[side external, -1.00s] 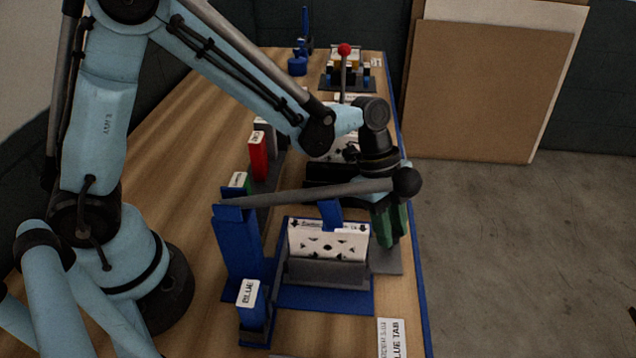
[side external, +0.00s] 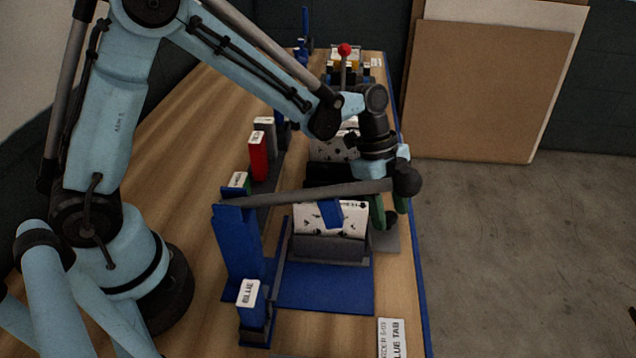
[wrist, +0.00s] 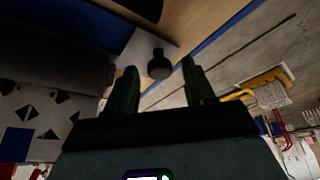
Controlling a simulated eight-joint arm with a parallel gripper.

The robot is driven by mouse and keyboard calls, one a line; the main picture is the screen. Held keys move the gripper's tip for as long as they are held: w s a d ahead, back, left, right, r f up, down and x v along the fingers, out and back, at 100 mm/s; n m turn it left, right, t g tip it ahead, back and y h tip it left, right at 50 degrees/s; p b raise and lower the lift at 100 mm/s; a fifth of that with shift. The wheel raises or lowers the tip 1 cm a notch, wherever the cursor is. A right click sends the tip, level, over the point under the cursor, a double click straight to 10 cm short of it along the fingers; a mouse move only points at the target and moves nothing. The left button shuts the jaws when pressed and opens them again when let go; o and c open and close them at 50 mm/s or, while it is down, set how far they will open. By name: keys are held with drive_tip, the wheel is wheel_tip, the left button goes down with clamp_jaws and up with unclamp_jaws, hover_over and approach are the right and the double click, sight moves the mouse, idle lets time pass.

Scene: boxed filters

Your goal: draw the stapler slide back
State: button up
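The stapler has a blue frame (side external: 240,240) and a grey lever (side external: 300,193) ending in a black ball (side external: 407,180). Its grey slide (side external: 328,248), carrying a white patterned box (side external: 345,222), sits towards the far end of the blue base (side external: 325,290), whose near part is bare. My gripper (side external: 390,207) is at the right of the slide, partly hidden by the lever and ball. In the wrist view my gripper (wrist: 160,85) is open, its green fingers apart. A black knob (wrist: 158,64) on a grey plate shows between and beyond the fingers; I cannot tell whether they touch it.
The lever crosses in front of my wrist. A red-knobbed lever (side external: 344,50) rises behind. The table's blue edge (side external: 417,285) is close on the right.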

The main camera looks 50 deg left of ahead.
drive_tip(key=shift+r, duration=0.1)
drive_tip(key=v, duration=1.2)
drive_tip(key=d+y, duration=0.4)
drive_tip(key=d, duration=0.1)
wheel_tip(320, 180, down, 11)
drive_tip(key=shift+f, duration=0.15)
idle(0.6)
drive_tip(key=shift+c, duration=0.4)
clamp_jaws()
drive_tip(key=shift+w, duration=0.1)
